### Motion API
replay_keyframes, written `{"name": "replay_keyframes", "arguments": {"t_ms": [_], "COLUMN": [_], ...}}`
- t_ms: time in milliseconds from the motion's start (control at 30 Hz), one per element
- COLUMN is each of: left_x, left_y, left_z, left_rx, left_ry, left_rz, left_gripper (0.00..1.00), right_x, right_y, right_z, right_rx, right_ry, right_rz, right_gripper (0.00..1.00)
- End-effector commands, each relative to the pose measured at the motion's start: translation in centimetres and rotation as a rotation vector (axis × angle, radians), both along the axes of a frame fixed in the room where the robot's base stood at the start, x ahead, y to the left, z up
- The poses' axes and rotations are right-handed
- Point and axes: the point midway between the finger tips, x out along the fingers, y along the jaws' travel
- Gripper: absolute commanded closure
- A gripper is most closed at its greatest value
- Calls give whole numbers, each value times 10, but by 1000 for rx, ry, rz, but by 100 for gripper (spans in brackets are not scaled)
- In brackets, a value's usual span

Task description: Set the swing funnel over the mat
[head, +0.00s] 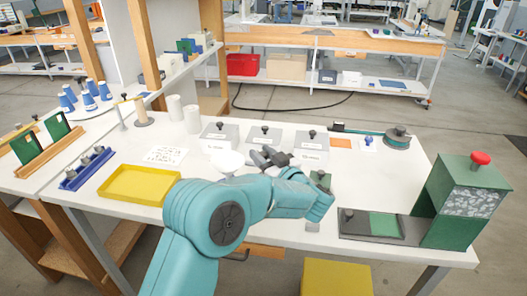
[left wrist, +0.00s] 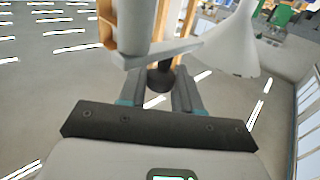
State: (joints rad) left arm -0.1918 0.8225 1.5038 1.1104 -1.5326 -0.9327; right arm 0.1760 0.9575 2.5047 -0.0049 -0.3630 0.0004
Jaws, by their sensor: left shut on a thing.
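The white swing funnel (head: 227,161) is just left of my left gripper (head: 268,157) in the head view. In the left wrist view the funnel (left wrist: 233,45) hangs at the end of a pale swing arm (left wrist: 170,50) that comes off an upright post (left wrist: 131,25). My left gripper (left wrist: 167,92) is shut on the dark knob (left wrist: 160,76) under that arm. A flat orange square (head: 340,143) and a green pad (head: 384,223) lie on the table; I cannot tell which is the mat. The funnel is over neither. My right gripper is out of view.
A green press with a red knob (head: 480,158) stands at the right end. Grey lidded boxes (head: 265,134) stand behind the gripper. A yellow tray (head: 138,185) and a white card (head: 165,156) lie left. The table right of my gripper is partly clear.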

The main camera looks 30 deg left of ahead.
Motion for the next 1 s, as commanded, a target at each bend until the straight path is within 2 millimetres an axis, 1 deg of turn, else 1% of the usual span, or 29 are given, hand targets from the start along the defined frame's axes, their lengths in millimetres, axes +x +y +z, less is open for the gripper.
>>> {"name": "replay_keyframes", "arguments": {"t_ms": [200,567,600,633,667,900,1000], "left_x": [-1,-1,-1,-1,-1,-1,-2], "left_y": [1,1,1,1,1,0,-3], "left_z": [0,0,0,0,0,0,0], "left_rx": [-1,0,0,0,0,0,0], "left_ry": [-2,-1,-1,-1,-1,-2,-2], "left_rz": [33,37,37,37,37,35,34], "left_gripper": [100,100,64,54,48,48,48], "right_x": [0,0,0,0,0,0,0], "right_y": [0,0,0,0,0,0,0], "right_z": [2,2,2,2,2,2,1], "right_rx": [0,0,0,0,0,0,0], "right_ry": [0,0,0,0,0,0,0], "right_rz": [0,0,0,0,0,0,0], "right_gripper": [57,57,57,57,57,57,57]}}
